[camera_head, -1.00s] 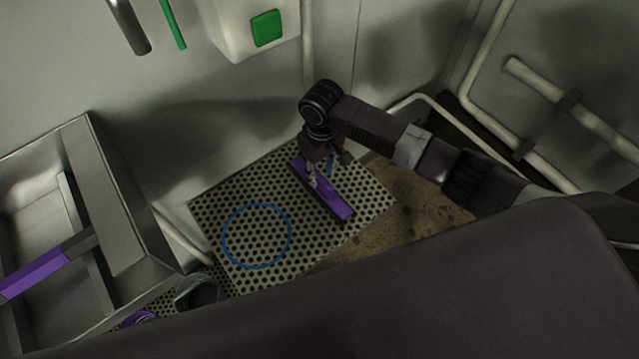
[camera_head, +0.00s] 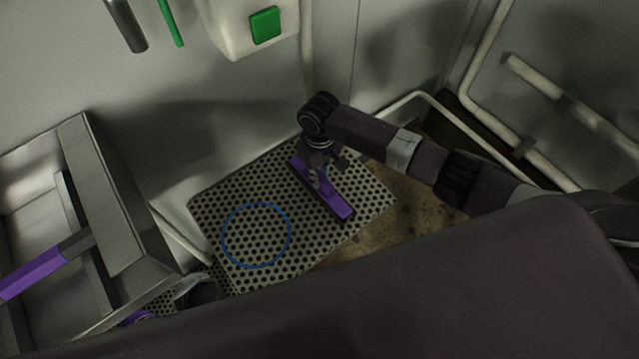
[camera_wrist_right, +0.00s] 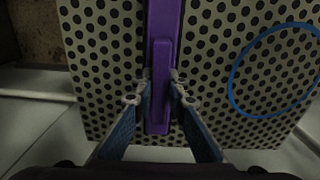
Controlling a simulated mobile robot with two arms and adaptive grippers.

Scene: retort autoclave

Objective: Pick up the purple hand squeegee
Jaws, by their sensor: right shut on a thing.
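The purple hand squeegee (camera_head: 331,199) is at the perforated mat (camera_head: 215,225), its long purple bar slanting down to the right in the head view. My right gripper (camera_head: 318,183) reaches it from above. In the right wrist view, the right gripper (camera_wrist_right: 158,98) has its fingers shut on either side of the squeegee's purple handle (camera_wrist_right: 160,75). I cannot tell whether the squeegee rests on the mat or is slightly raised. My left gripper is not in view.
A blue ring (camera_head: 257,235) lies on the mat, left of the squeegee. A white box with a green panel (camera_head: 265,25) is on the wall. Pipes run along the right.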

